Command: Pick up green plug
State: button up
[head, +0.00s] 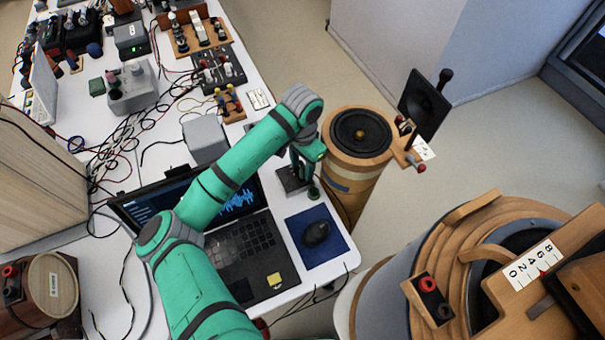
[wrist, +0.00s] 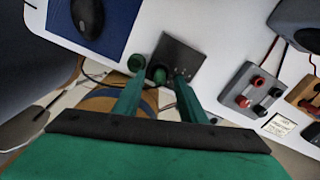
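A small green plug (head: 313,192) shows at the table edge, beside a dark box (head: 291,179), in the head view. My gripper (head: 307,165) is over the box and the table edge. In the wrist view its green fingers (wrist: 159,80) stand apart, with no clear contact on either piece.
A blue mat (head: 298,247) with a black mouse (head: 316,232) lies in front, and an open laptop (head: 245,250) is left of it. A wooden round speaker (head: 358,142) stands just beyond the table edge. Cables and test gear crowd the far table.

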jog(key=shift+f, duration=0.5)
grip_shut()
jog(key=shift+r, duration=0.15)
jog(key=shift+r, duration=0.6)
jog(key=s+r, duration=1.1)
jog(key=s, duration=0.3)
jog(key=shift+a+r, duration=0.25)
jog(key=shift+r, duration=0.05)
